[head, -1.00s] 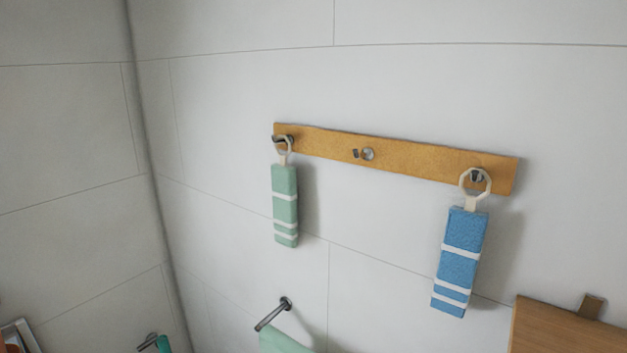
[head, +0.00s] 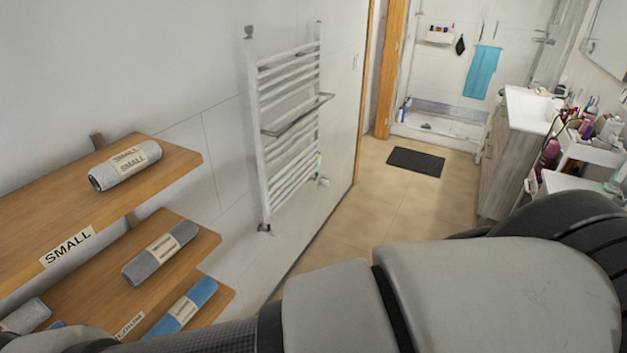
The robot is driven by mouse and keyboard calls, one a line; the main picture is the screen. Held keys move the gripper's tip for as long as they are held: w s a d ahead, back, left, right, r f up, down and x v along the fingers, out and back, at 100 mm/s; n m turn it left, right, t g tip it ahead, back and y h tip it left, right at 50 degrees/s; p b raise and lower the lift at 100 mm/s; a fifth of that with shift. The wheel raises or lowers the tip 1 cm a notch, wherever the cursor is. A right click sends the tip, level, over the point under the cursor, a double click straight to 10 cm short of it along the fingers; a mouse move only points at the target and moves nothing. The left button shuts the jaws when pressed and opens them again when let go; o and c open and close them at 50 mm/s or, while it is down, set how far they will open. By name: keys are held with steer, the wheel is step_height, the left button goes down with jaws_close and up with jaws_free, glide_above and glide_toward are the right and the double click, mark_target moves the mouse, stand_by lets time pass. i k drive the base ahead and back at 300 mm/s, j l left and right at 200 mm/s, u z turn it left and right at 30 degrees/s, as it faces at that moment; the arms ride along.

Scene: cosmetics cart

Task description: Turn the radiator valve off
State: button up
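A white ladder-style towel radiator (head: 262,150) hangs on the left wall in the head view, with a grey rail across its middle. A small whitish knob (head: 323,182), which looks like the radiator valve, sits low at the radiator's far right corner, close to the wall. It is too small to tell how it is turned. My arm fills the bottom and right of the view. My gripper is out of view.
Wooden shelves (head: 180,160) with rolled towels jut from the wall at left, nearer than the radiator. A cart (head: 593,153) with bottles and a washbasin cabinet (head: 496,160) stand at right. The tan floor (head: 365,215) between is clear, with a dark mat (head: 416,161) farther back.

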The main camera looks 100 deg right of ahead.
mark_target(323, 182)
steer(key=k+l+z, duration=0.1)
steer(key=z, duration=0.25)
steer(key=k+l+z, duration=0.15)
steer(key=k+z, duration=0.2)
steer(key=k+l+z, duration=0.1)
steer(key=z, duration=2.35)
steer(key=i+z, duration=0.1)
steer(key=i, duration=0.65)
steer(key=i+z, duration=0.1)
steer(key=i, duration=0.6)
steer(key=i+j+z, duration=0.1)
steer(key=i, duration=0.6)
steer(key=i+j+z, duration=0.1)
steer(key=i, duration=0.65)
